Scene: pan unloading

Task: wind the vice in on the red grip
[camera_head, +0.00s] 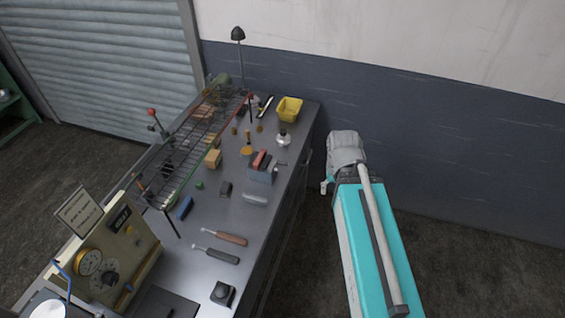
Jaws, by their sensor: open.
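The vice (260,177) is a small blue-grey block on the workbench, right of the middle of its top. The red grip (260,159) sits upright at the top of the vice, between its jaws as far as I can see. Whether the jaws touch it is too small to tell. A thin handle (282,165) shows at the vice's right side. My gripper does not show; only my teal and grey arm parts are in view, right of the bench.
The workbench (227,221) holds a wire rack (182,150), a yellow bin (290,108), a wooden block (213,158), two handled tools (222,237) and a dial box (105,255). Open floor lies right of the bench, before the wall.

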